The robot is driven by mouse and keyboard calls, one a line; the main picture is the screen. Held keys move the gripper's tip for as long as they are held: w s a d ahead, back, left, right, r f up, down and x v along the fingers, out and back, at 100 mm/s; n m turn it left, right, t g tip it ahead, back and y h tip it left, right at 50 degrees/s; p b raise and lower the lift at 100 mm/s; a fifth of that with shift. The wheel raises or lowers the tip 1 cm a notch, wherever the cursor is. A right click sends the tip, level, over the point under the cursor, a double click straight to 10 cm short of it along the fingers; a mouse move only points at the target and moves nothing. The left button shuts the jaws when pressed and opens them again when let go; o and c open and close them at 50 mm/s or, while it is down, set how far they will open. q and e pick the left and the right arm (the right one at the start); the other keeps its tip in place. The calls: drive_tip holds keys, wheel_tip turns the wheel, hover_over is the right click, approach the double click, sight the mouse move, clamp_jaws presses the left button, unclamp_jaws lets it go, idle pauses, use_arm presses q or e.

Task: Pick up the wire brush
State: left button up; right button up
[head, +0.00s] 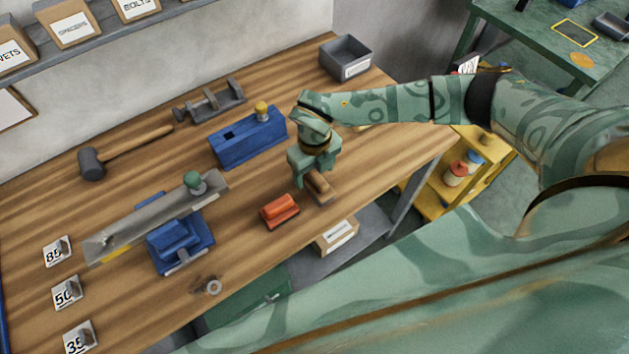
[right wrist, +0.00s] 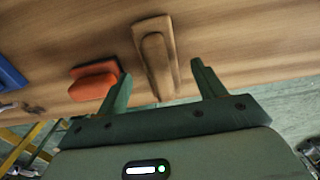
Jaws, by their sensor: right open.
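The wire brush, as I take it, is the brown wooden piece (head: 320,187) near the table's front edge, partly hidden under my right gripper. It also shows in the right wrist view (right wrist: 154,52) as a wooden block with a raised long grip. Its bristles are not visible. My right gripper (head: 314,176) points down over it, open. In the right wrist view the two fingertips (right wrist: 161,76) stand to either side of the wood's near end, with nothing clamped between them. Whether they touch it I cannot tell. My left gripper is not in view.
An orange block (head: 280,211) with a dark base lies close to the left. A blue vise-like tool (head: 180,244), a blue box (head: 248,140), a mallet (head: 125,148) and a grey bin (head: 346,58) stand on the wooden table. Bare wood lies between the blue box and the orange block.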

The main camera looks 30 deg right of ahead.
sight(315, 173)
wheel_tip(315, 173, down, 4)
drive_tip(key=shift+r, duration=0.25)
drive_tip(key=c, duration=1.1)
